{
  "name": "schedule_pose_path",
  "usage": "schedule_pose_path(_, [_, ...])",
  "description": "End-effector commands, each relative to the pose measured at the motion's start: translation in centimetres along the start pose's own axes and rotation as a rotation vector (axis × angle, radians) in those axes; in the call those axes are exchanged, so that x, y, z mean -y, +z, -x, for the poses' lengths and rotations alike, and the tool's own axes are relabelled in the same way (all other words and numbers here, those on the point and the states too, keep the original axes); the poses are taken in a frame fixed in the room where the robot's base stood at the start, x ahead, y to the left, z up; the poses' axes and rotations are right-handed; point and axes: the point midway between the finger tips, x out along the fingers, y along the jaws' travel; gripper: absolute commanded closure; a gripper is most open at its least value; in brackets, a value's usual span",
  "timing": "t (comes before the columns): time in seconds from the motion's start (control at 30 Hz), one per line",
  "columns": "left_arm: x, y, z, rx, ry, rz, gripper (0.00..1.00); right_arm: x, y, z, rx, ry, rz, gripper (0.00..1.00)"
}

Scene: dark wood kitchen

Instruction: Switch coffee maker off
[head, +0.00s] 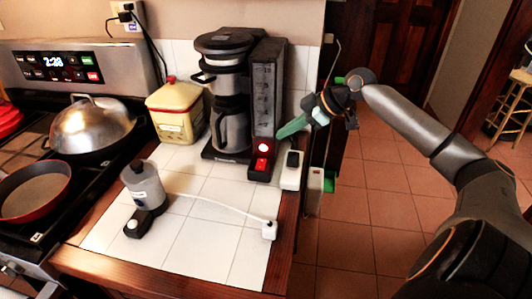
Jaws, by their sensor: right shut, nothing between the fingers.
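The coffee maker (228,75) is black and steel and stands at the back of the tiled counter. A tall dark panel (266,85) forms its right side. Low on that panel are a bright white round spot (263,147) and a red switch (261,164). My right gripper (283,132) comes in from the right. Its green fingers are shut with nothing between them, and the tips are just right of the panel, a little above the switch. I cannot tell whether they touch the panel. My left gripper is not in view.
A white block with a dark top (291,169) stands right of the switch, near the counter's edge. A yellow, red-lidded box (176,112) is left of the coffee maker. The stove is left.

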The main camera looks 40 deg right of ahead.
Motion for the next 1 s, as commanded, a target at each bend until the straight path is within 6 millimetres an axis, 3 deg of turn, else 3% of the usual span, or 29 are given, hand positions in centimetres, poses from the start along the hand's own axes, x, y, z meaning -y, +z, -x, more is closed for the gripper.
schedule_pose_path(0.43, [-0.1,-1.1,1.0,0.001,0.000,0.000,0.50,0.0,-0.3,-7.8,-0.005,-0.001,-0.001,1.00])
schedule_pose_path(0.5, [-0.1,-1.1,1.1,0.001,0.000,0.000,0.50,0.0,0.9,-8.7,0.002,-0.002,-0.003,1.00])
schedule_pose_path(0.73, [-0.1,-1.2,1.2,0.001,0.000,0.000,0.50,0.0,2.6,-10.3,0.000,0.001,-0.001,1.00])
schedule_pose_path(1.0, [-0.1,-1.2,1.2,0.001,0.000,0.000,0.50,0.0,2.9,-10.5,0.000,0.001,0.000,1.00])
